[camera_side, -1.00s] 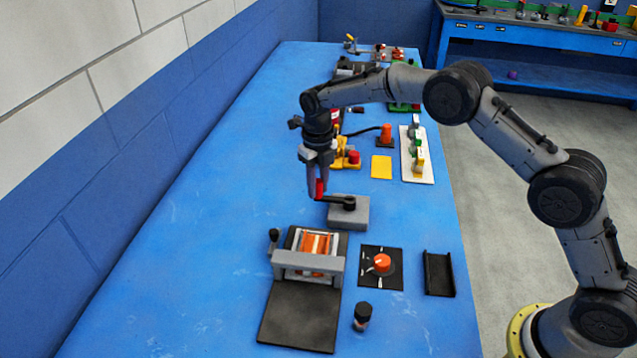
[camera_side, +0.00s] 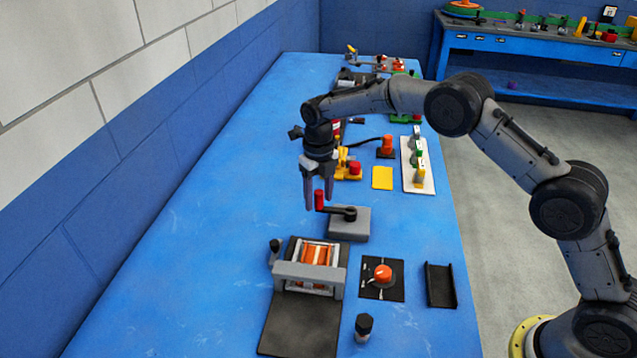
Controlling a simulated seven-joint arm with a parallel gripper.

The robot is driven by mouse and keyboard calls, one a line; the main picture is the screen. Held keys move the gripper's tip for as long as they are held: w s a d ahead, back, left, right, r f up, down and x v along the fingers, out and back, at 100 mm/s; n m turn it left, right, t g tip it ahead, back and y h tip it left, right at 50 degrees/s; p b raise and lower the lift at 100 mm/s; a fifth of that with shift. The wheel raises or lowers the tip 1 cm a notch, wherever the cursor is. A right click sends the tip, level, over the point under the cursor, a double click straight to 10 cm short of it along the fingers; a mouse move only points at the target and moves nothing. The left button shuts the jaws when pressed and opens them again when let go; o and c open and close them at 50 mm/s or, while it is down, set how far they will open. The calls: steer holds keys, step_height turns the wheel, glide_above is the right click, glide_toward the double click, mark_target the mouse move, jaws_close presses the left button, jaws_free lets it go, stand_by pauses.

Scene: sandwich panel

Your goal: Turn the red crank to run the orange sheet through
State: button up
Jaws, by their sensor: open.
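The red crank handle (camera_side: 319,200) stands upright at the left end of a dark arm (camera_side: 336,209) that pivots on a grey block (camera_side: 348,226). My gripper (camera_side: 318,203) points down at the handle, its fingers open and spread to either side of it; I cannot tell whether they touch it. The orange sheet (camera_side: 317,254) lies in the roller frame (camera_side: 308,275) nearer the camera, partly hidden by its grey front bar. A black plate (camera_side: 303,322) extends from the frame toward the camera.
A red-orange knob (camera_side: 383,273) on a black panel, a dark channel (camera_side: 440,285) and a black-topped peg (camera_side: 363,325) stand right of the rollers. A yellow square (camera_side: 382,178) and a white switch strip (camera_side: 418,165) lie farther back. The blue table's left side is clear.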

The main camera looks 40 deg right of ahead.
step_height(320, 180, up, 14)
steer(key=shift+f, duration=0.15)
stand_by(0.4)
